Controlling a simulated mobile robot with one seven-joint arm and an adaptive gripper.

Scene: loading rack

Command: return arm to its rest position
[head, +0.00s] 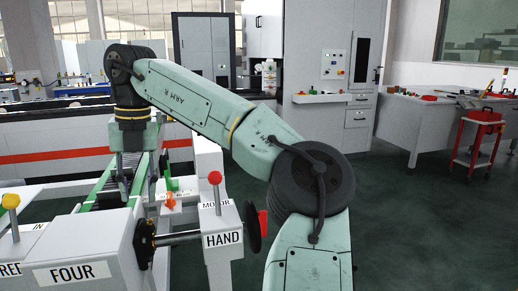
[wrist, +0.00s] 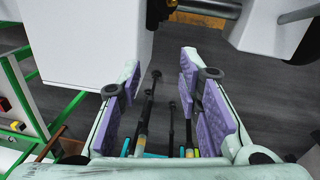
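My arm (head: 190,100) is pale green with dark joints. It rises from the lower right, bends at a large dark joint (head: 312,180) and reaches left over the machine. Its end points down there. My gripper (head: 122,190) hangs over the green-railed rack, small and partly hard to make out in the head view. In the wrist view my gripper (wrist: 160,70) has two fingers with purple pads, spread well apart. Dark thin rods show between them, and no held object shows. Grey floor lies beyond the fingertips.
A red trolley (head: 478,140) and a workbench (head: 440,110) stand at right. Green floor is clear between.

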